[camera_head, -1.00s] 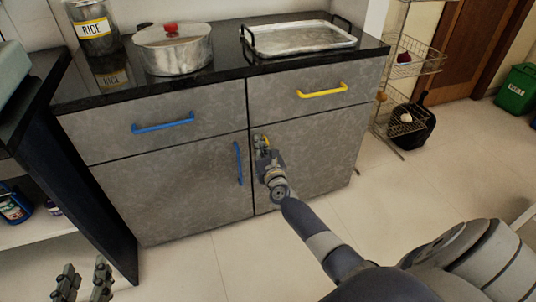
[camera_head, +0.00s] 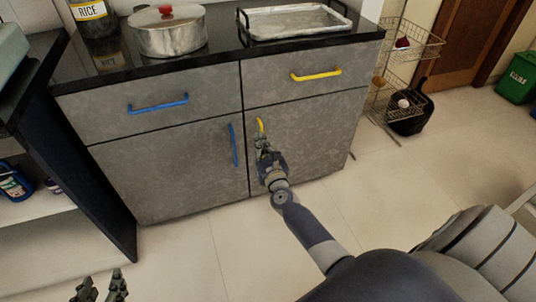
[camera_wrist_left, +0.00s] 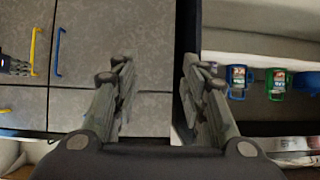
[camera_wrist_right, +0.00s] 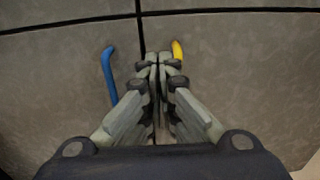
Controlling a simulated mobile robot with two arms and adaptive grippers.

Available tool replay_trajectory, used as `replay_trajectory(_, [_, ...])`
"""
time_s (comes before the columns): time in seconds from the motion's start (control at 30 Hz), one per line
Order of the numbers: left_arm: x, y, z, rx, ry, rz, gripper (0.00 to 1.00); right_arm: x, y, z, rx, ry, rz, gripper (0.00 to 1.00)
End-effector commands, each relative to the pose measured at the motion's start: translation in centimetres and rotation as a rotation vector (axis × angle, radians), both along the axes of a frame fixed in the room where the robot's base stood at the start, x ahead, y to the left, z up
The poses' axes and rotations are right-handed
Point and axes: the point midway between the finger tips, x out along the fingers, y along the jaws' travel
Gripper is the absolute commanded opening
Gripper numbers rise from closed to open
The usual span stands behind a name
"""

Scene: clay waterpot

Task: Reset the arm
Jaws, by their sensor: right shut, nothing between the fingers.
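My right gripper (camera_head: 262,143) is in front of the lower right cabinet door, just below the top of its yellow vertical handle (camera_head: 260,126). In the right wrist view the right gripper (camera_wrist_right: 160,62) is shut with nothing between its fingers, and the yellow handle (camera_wrist_right: 177,50) shows beside the fingertips. It hides part of that handle. My left gripper (camera_head: 102,284) is at the bottom left of the head view, away from the cabinet. In the left wrist view the left gripper (camera_wrist_left: 156,65) is open and empty.
The grey cabinet (camera_head: 170,165) has closed fronts with blue handles (camera_head: 158,104) and a yellow drawer handle (camera_head: 316,75). A pot (camera_head: 168,32) and a tray (camera_head: 292,22) stand on top. A wire rack (camera_head: 408,50) stands right. Floor in front is clear.

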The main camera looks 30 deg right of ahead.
Motion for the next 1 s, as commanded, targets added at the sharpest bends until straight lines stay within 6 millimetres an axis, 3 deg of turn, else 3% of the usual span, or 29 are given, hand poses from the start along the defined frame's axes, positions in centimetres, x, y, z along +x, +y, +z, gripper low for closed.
replay_trajectory(0.1, [-1.0, 0.4, -0.9, 0.015, 0.065, 0.005, 0.40, -2.2, 0.5, 0.0, 0.001, 0.002, -0.001, 0.00])
replay_trajectory(0.3, [-1.9, 0.8, -1.8, 0.028, 0.125, 0.010, 0.40, -4.7, 1.1, 0.0, -0.001, 0.001, -0.001, 0.00])
replay_trajectory(0.7, [-2.1, 0.9, -2.1, 0.032, 0.141, 0.011, 0.40, -5.7, 1.8, 0.2, -0.029, 0.006, 0.017, 0.00])
replay_trajectory(0.77, [-2.1, 0.9, -2.1, 0.032, 0.141, 0.010, 0.40, -5.7, 2.8, 0.7, -0.095, 0.018, 0.053, 0.00])
replay_trajectory(0.87, [-2.1, 0.9, -2.1, 0.032, 0.140, 0.010, 0.40, -6.2, 6.0, 1.7, -0.311, 0.051, 0.161, 0.00])
replay_trajectory(1.0, [-2.1, 0.9, -2.1, 0.031, 0.141, 0.010, 0.40, -8.1, 12.2, 3.1, -0.783, 0.098, 0.365, 0.00])
